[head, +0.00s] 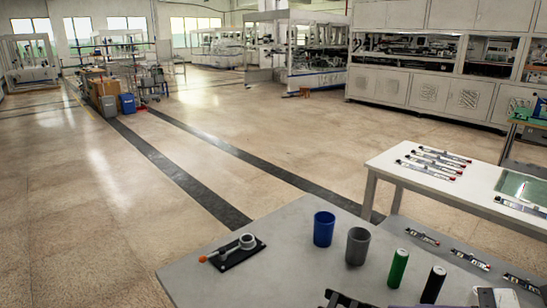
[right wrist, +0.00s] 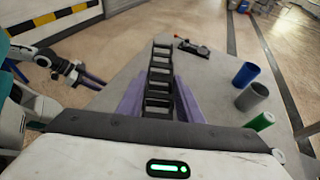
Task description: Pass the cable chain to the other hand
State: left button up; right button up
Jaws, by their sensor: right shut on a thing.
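The cable chain (right wrist: 160,75) is a black ladder-like strip of open links in the right wrist view. It runs away from the camera between the purple fingers of my right gripper (right wrist: 158,98), which is shut on it. A black end of the chain (head: 345,300) shows at the bottom edge of the head view. My left gripper (right wrist: 92,80) is at the left of the right wrist view, apart from the chain. Its purple fingers are small there, and their gap is unclear. The head view does not show it.
The grey table holds a blue cup (head: 324,229), a grey cup (head: 357,246), a green cylinder (head: 398,268) and a black cylinder (head: 433,284). A tape roll on a black plate (head: 240,250) lies at left. A white table (head: 420,178) with small parts stands beyond.

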jog(key=shift+f, duration=0.2)
jog(key=shift+w+d+f+m+t+h, duration=0.25)
jog(key=shift+d+f+m+t+h, duration=0.25)
jog(key=shift+m+t, duration=0.2)
